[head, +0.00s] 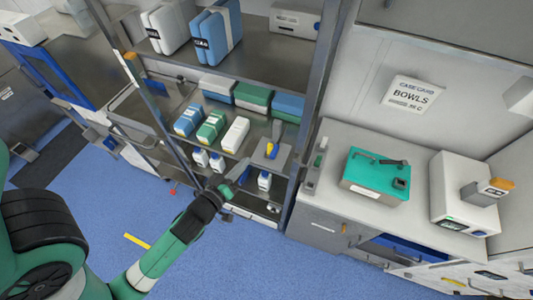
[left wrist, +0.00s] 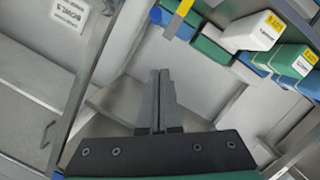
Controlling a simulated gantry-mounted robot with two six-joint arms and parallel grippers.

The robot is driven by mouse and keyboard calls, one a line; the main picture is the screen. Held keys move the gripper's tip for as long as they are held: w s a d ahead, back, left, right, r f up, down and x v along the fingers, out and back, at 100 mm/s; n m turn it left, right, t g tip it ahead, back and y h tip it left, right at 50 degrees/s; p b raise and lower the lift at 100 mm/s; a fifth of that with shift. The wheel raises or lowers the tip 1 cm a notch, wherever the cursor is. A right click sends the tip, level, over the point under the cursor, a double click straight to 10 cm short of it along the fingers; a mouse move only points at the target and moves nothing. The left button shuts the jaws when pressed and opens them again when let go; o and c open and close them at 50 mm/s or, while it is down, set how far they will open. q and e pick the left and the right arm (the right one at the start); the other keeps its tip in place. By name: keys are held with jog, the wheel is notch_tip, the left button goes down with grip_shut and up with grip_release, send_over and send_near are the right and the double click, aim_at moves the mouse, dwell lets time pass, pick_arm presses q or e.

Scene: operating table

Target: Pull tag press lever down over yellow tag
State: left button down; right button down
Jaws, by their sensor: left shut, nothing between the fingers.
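A small grey device (head: 262,158) with an upright yellow piece (head: 270,150) stands on the middle shelf of the rack; it looks like the tag press. A lever and a tag cannot be told apart at this size. In the left wrist view a yellow strip (left wrist: 180,17) with blue beside it shows at the top edge. My left gripper (head: 241,168) is shut and empty, just left of and below the grey device in the head view. Its closed fingers (left wrist: 160,73) point toward the rack in the left wrist view. My right gripper is not in view.
Blue, green and white packs (head: 211,127) lie on the shelf to the left. Small white bottles (head: 264,181) stand below. A steel rack post (head: 310,110) rises on the right, beside a counter with a teal case (head: 375,178) and a white machine (head: 455,190).

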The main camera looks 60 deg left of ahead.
pick_arm(q)
jog(key=w+a+f, duration=0.4)
jog(key=w+f, duration=0.1)
jog(key=w, duration=0.4)
jog(key=shift+w+b, duration=0.4)
jog(key=shift+b, duration=0.05)
jog(key=shift+d+f, duration=0.1)
jog(key=shift+f, duration=0.05)
